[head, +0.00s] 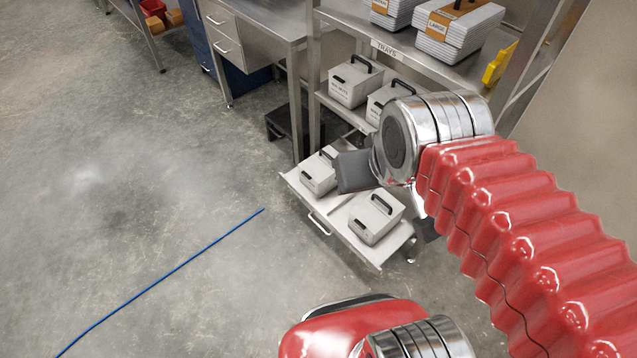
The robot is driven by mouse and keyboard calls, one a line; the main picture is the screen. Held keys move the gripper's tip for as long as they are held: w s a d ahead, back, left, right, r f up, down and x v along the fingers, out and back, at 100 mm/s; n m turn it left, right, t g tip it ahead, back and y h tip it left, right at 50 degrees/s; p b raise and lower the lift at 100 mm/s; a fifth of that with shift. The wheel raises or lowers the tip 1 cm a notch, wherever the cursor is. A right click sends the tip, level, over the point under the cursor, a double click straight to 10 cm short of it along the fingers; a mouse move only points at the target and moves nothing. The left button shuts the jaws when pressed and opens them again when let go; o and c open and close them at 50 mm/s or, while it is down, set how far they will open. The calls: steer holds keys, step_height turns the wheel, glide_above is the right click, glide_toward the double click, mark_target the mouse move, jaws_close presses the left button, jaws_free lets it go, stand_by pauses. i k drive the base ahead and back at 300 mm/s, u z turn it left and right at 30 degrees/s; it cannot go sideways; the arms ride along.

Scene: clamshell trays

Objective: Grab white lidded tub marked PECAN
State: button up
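Several white lidded tubs with black handles stand at the shelf unit, and their labels are too small to read, so I cannot tell which says PECAN. On the pulled-out low tray (333,219) are a rear tub (316,178) and a front tub (376,219). On the shelf above stand a left tub (351,86) and a right tub (380,102), the right one partly hidden by my arm. My gripper (353,172) shows only as a dark grey block at the arm's end, in front of the tray in this view. Its fingers cannot be made out.
White clamshell trays (440,48) with orange labels sit on the top shelf marked TRAYS, near a yellow object (498,64). A steel bench with drawers (225,45) stands to the left. A blue line (165,278) crosses the open concrete floor on the left.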

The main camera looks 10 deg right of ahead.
mark_target(326, 154)
steer(key=u, duration=0.45)
steer(key=k, duration=1)
steer(key=u, duration=0.8)
steer(key=i, duration=2.05)
steer(key=z, duration=0.95)
steer(key=i, duration=0.9)
steer(key=z, duration=0.6)
